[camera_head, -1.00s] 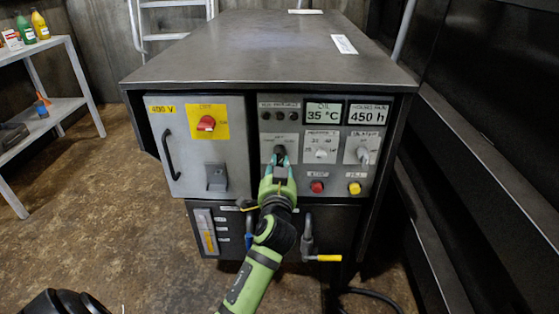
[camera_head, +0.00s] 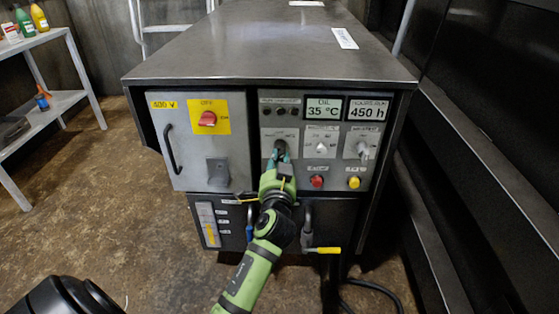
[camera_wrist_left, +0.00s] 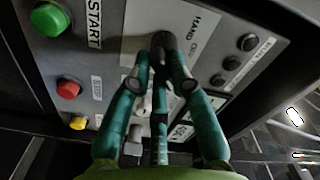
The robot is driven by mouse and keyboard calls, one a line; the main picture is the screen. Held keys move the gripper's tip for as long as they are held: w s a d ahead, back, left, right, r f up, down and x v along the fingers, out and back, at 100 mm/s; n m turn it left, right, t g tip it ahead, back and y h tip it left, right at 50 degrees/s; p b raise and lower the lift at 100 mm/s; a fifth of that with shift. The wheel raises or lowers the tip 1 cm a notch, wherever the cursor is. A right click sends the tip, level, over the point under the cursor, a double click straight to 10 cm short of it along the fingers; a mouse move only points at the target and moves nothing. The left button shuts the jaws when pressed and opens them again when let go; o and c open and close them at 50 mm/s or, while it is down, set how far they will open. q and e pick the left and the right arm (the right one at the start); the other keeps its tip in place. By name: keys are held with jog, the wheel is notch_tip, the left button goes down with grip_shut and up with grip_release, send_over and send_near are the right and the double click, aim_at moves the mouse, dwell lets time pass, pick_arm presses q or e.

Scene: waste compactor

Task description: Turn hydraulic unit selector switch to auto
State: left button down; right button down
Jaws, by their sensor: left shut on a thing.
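The black selector switch knob (camera_head: 279,146) is on the grey control panel (camera_head: 341,185), below a row of small dark lamps. My left gripper (camera_head: 280,155) reaches it from the front and is shut on it, covering most of the knob. In the left wrist view the knob (camera_wrist_left: 163,42) sits between the green fingertips (camera_wrist_left: 165,68), beside a white label where "HAND" is readable. The knob's pointer and exact setting are hidden by the fingers. My right gripper is not in view.
Two lighter selector knobs (camera_head: 320,147) (camera_head: 362,149), a red button (camera_head: 317,181) and a yellow button (camera_head: 354,183) are close to the right. The 400 V cabinet door (camera_head: 185,150) with a red rotary switch (camera_head: 207,119) is left. Pipes with a yellow-handled valve (camera_head: 323,250) are below.

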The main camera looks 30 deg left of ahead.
pick_arm(q)
jog(key=c, duration=1.1)
grip_release()
jog(key=v, duration=1.2)
